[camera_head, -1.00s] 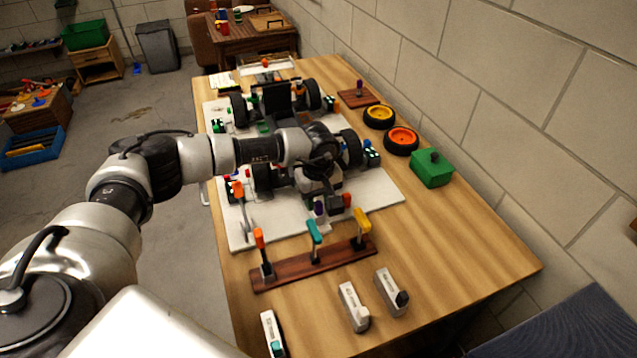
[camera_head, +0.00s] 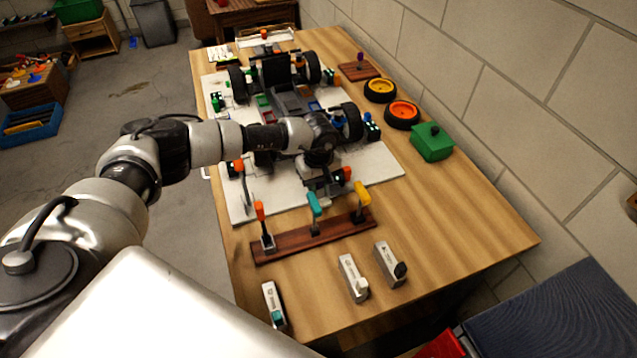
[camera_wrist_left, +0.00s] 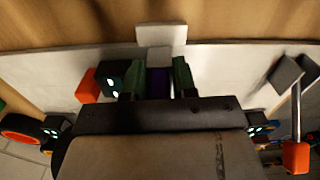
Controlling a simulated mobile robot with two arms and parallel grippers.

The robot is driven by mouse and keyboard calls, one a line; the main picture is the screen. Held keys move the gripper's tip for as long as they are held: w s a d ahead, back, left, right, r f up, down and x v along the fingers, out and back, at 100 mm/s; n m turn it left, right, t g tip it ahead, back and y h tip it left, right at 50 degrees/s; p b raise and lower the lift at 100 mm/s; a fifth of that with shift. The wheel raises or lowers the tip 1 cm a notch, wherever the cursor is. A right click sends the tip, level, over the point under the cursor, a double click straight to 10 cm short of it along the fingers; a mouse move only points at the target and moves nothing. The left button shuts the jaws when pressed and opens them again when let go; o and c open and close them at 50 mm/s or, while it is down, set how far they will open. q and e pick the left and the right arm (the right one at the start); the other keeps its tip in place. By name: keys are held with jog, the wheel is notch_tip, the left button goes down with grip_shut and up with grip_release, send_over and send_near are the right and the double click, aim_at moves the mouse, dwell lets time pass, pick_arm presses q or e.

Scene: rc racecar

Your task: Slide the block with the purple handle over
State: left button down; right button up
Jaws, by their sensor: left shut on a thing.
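My left gripper (camera_head: 326,188) is low over the near edge of the white board (camera_head: 385,181), at the front of the car. In the left wrist view its fingers (camera_wrist_left: 157,84) are closed on the sides of the purple handle (camera_wrist_left: 158,86). A pale block (camera_wrist_left: 160,36) sticks out past the board's edge in line with that handle. How handle and block join is hidden by the gripper. In the head view the arm and gripper cover the purple handle. My right gripper is not in view.
A wooden bar (camera_head: 290,242) with orange, teal and yellow upright handles stands just in front of the board. Several small pale blocks lie nearer. A green box (camera_head: 432,143) and two wheels (camera_head: 402,115) sit at right. The table's right front is clear.

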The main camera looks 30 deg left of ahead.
pick_arm(q)
jog(key=shift+s+d, duration=0.3)
jog(key=shift+d, duration=0.1)
jog(key=shift+s+d+r, duration=0.1)
jog(key=shift+s+d, duration=0.2)
jog(key=shift+s, duration=0.1)
jog(key=c, duration=1.2)
grip_release()
jog(key=shift+w, duration=0.15)
jog(key=o, duration=0.4)
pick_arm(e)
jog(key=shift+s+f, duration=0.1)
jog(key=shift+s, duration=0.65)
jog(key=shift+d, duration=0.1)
pick_arm(q)
notch_tip(320, 180, up, 11)
jog(key=b, duration=0.1)
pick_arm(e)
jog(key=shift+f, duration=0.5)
